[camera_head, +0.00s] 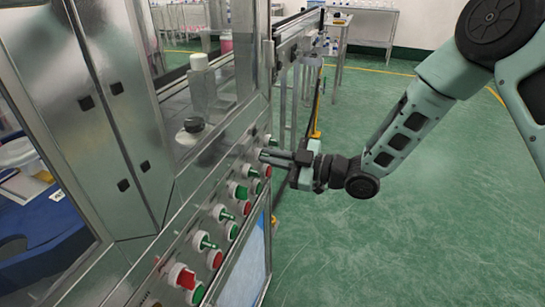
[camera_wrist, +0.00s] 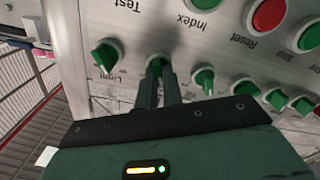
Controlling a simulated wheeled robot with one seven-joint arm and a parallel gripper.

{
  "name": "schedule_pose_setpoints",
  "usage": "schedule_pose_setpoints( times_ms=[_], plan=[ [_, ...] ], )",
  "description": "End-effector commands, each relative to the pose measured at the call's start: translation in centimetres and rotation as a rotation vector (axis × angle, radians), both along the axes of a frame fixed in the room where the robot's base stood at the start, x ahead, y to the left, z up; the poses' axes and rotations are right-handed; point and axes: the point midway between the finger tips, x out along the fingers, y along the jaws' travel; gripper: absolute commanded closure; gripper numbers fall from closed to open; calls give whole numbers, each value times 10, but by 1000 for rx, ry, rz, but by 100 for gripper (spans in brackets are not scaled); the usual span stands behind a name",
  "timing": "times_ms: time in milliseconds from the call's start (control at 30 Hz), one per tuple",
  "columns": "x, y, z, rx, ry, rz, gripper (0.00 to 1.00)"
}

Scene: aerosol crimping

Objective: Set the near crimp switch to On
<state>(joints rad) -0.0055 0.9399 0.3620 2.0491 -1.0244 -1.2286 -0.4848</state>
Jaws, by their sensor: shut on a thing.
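My gripper (camera_head: 268,157) is at the far part of the machine's control panel (camera_head: 172,250), pointing left into it. In the wrist view its two dark fingers (camera_wrist: 158,88) are close together on a green switch knob (camera_wrist: 157,64) with a white collar. The fingers hide part of this knob, and I cannot read its label or setting. Another green knob (camera_wrist: 105,57) is to its left, by the word "Light". A third green knob (camera_wrist: 204,79) is to its right. I cannot tell which of these is the near crimp switch.
A red button (camera_wrist: 268,14) is by the word "Reset", with more green knobs to the right. Nearer on the panel are a red button (camera_head: 182,276) and several green switches. The green floor (camera_head: 400,240) right of the machine is open.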

Motion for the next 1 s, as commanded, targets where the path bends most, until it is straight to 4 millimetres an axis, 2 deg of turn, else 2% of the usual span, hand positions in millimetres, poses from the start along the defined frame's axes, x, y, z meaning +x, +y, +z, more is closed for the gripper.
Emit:
schedule_pose_setpoints(
  times_ms=[267, 1000],
  plan=[
    [1, -1, 1, 55, 155, 0, 100],
    [4, -2, 1, 281, 773, -1, 100]
  ],
)
